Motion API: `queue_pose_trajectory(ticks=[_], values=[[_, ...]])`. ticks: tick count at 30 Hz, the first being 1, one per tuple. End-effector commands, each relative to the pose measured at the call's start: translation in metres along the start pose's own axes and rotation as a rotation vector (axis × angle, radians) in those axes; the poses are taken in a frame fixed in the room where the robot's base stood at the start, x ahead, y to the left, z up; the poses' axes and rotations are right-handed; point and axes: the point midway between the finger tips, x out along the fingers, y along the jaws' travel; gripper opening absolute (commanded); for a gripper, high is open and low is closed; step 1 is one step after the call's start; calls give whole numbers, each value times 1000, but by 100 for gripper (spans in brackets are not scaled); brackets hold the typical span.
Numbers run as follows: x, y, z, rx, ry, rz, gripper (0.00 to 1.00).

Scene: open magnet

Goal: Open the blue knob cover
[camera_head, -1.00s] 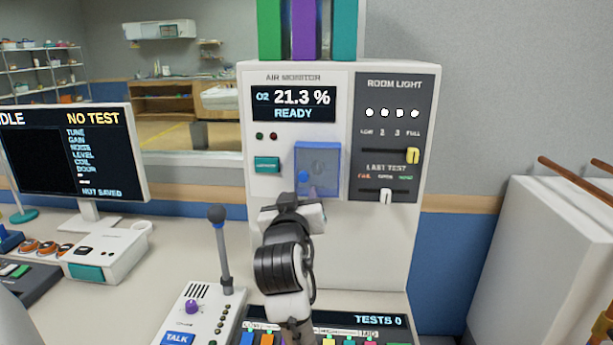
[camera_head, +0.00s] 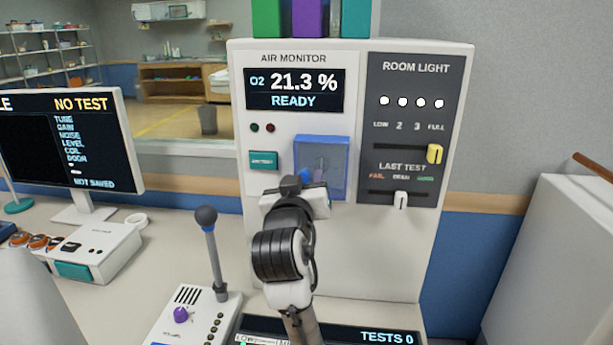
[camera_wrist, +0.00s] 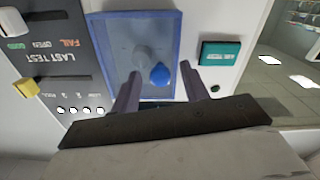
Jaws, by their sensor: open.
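The blue knob cover (camera_head: 333,150) is a see-through blue box on the front of the white air monitor panel, and it looks shut. A grey knob (camera_wrist: 142,55) shows through it. A small round blue knob (camera_wrist: 160,74) sits at the cover; part of it also shows in the head view (camera_head: 306,174). My gripper (camera_wrist: 160,70) is open, with one finger on each side of the blue knob in the wrist view. I cannot tell whether the fingers touch it. In the head view my gripper (camera_head: 300,184) hides the cover's lower left corner.
A teal button (camera_head: 264,160) is left of the cover. Room light and last test sliders (camera_head: 401,200) are to the right. A microphone (camera_head: 207,217) stands on the desk at lower left. A monitor screen (camera_head: 75,140) is farther left.

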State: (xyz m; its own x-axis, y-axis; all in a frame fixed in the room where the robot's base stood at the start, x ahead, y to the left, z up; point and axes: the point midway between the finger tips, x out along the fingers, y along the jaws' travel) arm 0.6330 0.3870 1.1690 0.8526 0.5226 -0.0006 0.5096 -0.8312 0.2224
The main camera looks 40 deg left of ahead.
Motion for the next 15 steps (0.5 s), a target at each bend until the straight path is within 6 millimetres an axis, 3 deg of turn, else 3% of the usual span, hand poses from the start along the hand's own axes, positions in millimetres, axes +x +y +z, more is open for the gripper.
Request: queue_pose_trajectory(ticks=[12,15], values=[[-2,-1,0,0,0,0,45],[-2,-1,0,0,0,0,34]])
